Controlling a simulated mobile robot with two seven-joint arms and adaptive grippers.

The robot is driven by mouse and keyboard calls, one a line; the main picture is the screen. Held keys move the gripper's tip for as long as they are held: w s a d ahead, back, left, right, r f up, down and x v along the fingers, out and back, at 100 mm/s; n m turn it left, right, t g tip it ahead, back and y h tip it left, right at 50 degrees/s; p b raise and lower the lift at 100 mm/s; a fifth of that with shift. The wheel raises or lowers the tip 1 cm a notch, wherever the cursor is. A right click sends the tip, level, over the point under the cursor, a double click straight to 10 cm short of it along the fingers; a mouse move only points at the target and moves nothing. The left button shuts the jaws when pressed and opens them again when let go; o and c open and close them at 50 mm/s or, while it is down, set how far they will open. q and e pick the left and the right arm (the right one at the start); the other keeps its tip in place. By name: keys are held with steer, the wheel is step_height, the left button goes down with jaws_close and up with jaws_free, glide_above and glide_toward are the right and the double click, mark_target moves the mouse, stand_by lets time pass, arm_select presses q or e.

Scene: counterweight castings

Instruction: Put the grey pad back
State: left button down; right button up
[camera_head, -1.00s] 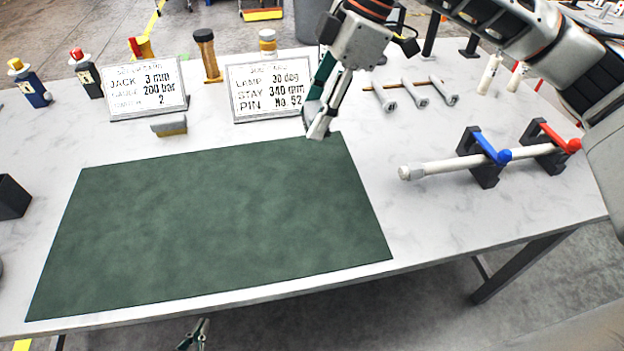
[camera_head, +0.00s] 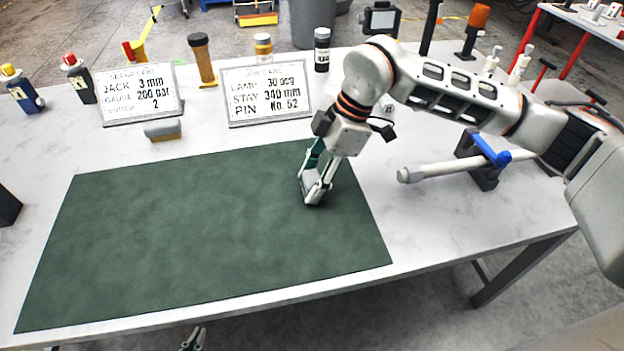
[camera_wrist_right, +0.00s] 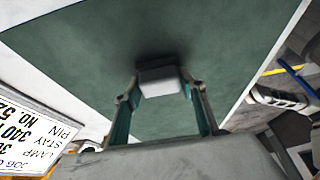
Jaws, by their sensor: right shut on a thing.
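My right gripper (camera_head: 316,192) is over the right part of the dark green mat (camera_head: 180,235). In the right wrist view its two fingers (camera_wrist_right: 160,105) are closed on a small light grey pad (camera_wrist_right: 160,80), with the mat behind it. In the head view the pad is mostly hidden between the fingertips; I cannot tell whether it touches the mat. My left gripper (camera_head: 194,340) shows only at the bottom edge, below the table front, too small to read.
A grey-and-yellow block (camera_head: 163,130) lies behind the mat. Two sign cards (camera_head: 140,95) (camera_head: 265,92) stand at the back, with several bottles around them. A pale bar (camera_head: 440,168) rests in a blue-clamped holder (camera_head: 485,160) at right. The mat's left and middle are clear.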

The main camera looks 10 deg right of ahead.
steer(key=shift+f, duration=0.15)
steer(key=o, duration=1.3)
steer(key=shift+f, duration=0.1)
steer(key=v, duration=1.2)
steer(key=shift+p, duration=0.4)
